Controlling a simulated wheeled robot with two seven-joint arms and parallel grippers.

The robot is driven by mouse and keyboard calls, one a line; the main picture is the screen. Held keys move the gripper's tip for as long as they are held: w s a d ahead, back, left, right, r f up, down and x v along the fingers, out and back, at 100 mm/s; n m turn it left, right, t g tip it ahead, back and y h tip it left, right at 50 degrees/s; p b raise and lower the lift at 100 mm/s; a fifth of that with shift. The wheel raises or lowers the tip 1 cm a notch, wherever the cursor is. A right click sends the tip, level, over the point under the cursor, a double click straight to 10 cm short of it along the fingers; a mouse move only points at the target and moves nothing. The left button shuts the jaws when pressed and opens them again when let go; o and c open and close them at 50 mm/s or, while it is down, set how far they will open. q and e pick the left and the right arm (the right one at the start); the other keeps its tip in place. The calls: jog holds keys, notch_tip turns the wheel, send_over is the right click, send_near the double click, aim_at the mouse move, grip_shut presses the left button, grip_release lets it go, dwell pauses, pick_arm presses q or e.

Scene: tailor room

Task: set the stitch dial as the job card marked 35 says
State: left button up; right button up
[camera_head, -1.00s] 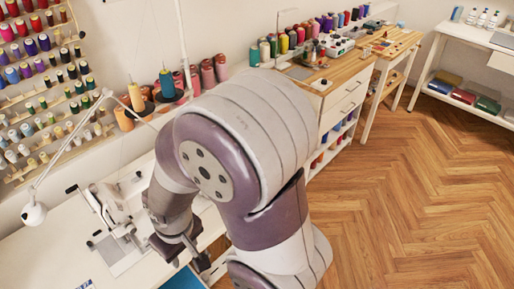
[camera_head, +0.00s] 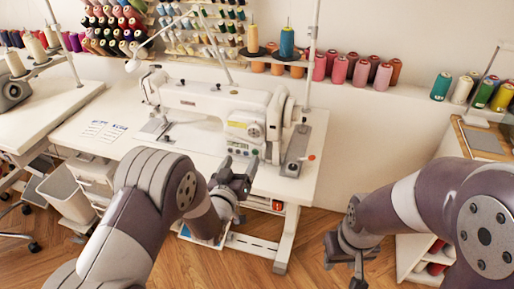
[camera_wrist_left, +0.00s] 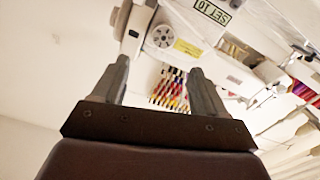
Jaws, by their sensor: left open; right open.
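The white sewing machine (camera_head: 205,98) stands on a white table. Its round stitch dial (camera_head: 254,130) is on the right end of the body, above a small panel. My left gripper (camera_head: 241,166) is open and empty, just below and in front of the dial, apart from it. My right gripper (camera_head: 350,268) is open, low at the right.
Thread cones (camera_head: 350,68) stand along the back. A lamp (camera_head: 133,65) and thin thread stands rise around the machine. A grey bin (camera_head: 66,192) stands at left. A wooden-topped bench (camera_head: 480,138) is at right, behind my right arm. Wooden floor shows between.

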aim_at(254, 133)
pick_arm(q)
jog(key=x, duration=1.2)
jog(key=shift+w+a+f, duration=0.1)
jog(key=shift+w+a, duration=0.15)
jog(key=shift+c, duration=0.3)
jog(key=c, duration=1)
